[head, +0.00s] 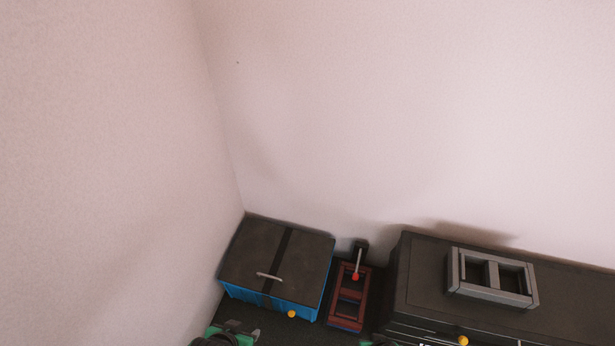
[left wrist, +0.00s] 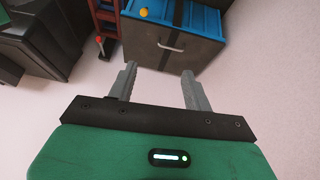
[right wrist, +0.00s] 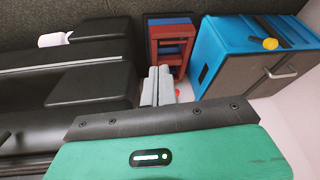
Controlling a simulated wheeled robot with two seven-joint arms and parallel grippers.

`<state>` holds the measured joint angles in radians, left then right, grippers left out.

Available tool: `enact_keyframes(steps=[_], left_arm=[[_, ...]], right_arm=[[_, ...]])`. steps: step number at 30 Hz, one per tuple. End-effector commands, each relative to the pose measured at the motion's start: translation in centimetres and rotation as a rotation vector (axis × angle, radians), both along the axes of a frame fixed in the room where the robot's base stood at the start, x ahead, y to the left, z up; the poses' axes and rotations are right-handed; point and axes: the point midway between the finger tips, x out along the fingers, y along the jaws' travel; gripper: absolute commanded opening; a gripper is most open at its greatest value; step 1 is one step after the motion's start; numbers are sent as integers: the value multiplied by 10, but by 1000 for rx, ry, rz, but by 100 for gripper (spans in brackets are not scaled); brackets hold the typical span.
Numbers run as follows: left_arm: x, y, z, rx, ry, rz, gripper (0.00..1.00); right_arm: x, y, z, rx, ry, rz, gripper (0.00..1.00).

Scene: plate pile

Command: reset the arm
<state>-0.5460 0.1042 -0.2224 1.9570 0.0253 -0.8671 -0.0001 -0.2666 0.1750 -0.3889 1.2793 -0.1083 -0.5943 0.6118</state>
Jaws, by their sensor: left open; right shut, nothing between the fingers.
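My left gripper (head: 220,332) shows at the bottom edge of the head view, in front of the blue box. In the left wrist view its two grey fingers (left wrist: 160,70) stand apart with nothing between them. My right gripper (right wrist: 158,72) shows in the right wrist view with its fingers together and empty, in front of the red rack. In the head view only a sliver of green at the bottom edge may belong to the right arm. Most of both arms is out of view.
A blue box (head: 270,298) with a dark handled lid stands in the wall corner. A dark red rack (head: 346,324) with a red-knobbed lever is beside it. A long dark cabinet (head: 420,280) at right carries a grey two-opening frame (head: 492,297). Plain walls fill the upper view.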

Motion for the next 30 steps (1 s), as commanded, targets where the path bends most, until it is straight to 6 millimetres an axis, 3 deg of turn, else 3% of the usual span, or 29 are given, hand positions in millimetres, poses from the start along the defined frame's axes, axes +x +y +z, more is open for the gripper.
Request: enact_keyframes(steps=[8,15,24,30], left_arm=[[-39,20,-92,55,129,6,51],[-97,45,-156,99,233,11,51],[-190,79,-200,146,359,15,51],[-231,93,-209,163,407,16,51]], right_arm=[[-61,-27,-13,-51,88,89,0],[-123,-47,-22,-85,162,167,0],[-207,-63,-20,-111,250,261,0],[-240,-67,-18,-119,280,300,0]])
